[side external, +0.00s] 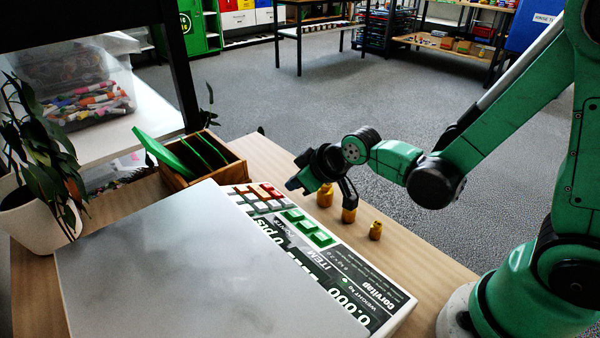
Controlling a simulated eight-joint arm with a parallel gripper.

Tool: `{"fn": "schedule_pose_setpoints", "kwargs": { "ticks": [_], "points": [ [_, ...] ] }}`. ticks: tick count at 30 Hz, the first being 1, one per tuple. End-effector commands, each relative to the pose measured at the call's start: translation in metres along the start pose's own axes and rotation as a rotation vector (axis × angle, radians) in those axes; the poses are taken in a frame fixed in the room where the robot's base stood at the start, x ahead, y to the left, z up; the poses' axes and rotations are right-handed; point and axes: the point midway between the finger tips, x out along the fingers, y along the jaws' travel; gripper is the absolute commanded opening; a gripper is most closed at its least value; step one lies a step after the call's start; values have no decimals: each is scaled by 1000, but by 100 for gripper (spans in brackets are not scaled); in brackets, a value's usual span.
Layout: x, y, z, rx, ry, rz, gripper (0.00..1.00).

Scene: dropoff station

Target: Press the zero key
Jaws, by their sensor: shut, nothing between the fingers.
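The scale's keypad (272,205) has pale, red and green keys along the right side of a large scale with a metal plate (175,260). The labels on the small keys are too small to read, so I cannot tell which is the zero key. My gripper (297,184) is shut and empty. It appears over or just beyond the keypad's far edge, close to the red keys (268,190) in the picture. I cannot tell its exact height, and no contact with a key is visible. The green keys (308,228) are clear of it.
Brass weights (375,231) stand on the wooden table (425,262) beside the scale, some close behind my gripper. A wooden box (230,170) with green dividers stands beyond the scale. A potted plant (35,225) is at the left. A clear bin of markers (90,95) sits behind.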

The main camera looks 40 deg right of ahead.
Motion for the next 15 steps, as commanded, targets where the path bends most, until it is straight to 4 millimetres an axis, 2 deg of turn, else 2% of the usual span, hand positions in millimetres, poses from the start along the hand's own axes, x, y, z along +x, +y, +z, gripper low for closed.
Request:
{"fn": "schedule_pose_setpoints", "kwargs": {
  "ticks": [9, 15],
  "points": [
    [-23, 17, -16, 2, -1, 1, 0],
    [-30, 22, -22, 0, 0, 0, 0]
  ]
}}
